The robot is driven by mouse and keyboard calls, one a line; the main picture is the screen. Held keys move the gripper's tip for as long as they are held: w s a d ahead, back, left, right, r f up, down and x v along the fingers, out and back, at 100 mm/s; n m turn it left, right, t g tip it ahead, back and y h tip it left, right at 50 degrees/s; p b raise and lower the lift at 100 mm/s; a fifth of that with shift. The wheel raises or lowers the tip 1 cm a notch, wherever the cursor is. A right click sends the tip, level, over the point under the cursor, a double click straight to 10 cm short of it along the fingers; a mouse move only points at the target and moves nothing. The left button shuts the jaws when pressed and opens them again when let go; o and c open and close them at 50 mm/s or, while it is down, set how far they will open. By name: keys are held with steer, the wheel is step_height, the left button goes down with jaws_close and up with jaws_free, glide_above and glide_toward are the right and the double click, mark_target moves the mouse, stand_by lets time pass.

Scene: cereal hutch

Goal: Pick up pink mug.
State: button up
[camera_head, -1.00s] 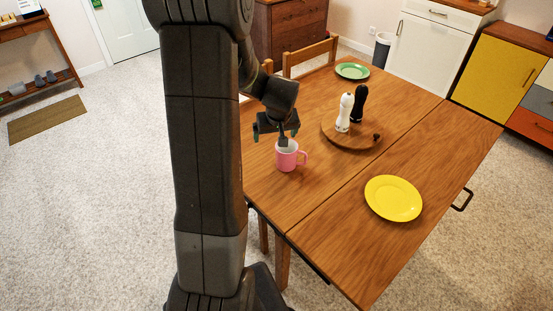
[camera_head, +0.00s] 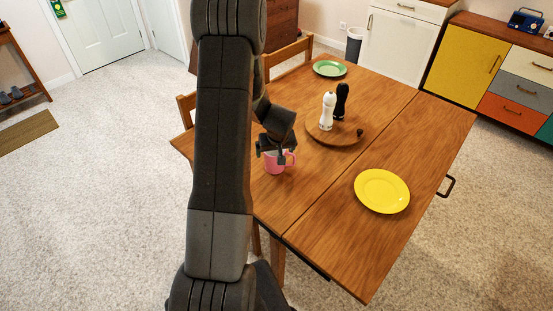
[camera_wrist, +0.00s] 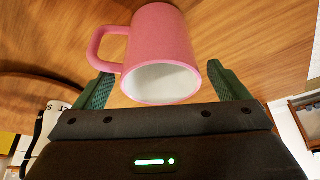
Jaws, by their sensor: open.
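The pink mug (camera_head: 275,166) stands upright on the wooden table (camera_head: 310,195), near its left side. Its handle points right in the head view. In the wrist view the pink mug (camera_wrist: 163,45) is seen from above, with its pale, empty inside and its handle to the left. My gripper (camera_head: 274,152) is over the mug, pointing down, and hides part of its rim. In the wrist view my gripper (camera_wrist: 165,85) is open, with one green-padded finger at each side of the mug's rim. I cannot tell whether the fingers touch it.
A round wooden board (camera_head: 345,135) holds a white mill (camera_head: 327,112) and a black mill (camera_head: 342,101), right of the mug. A yellow plate (camera_head: 382,191) lies at the near right, a green plate (camera_head: 329,69) at the far end. Chairs stand at the table's far left.

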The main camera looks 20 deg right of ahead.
mark_target(274, 154)
steer(key=shift+x, duration=1.55)
steer(key=shift+c, duration=0.4)
steer(key=c, duration=1.2)
steer(key=shift+o, duration=0.2)
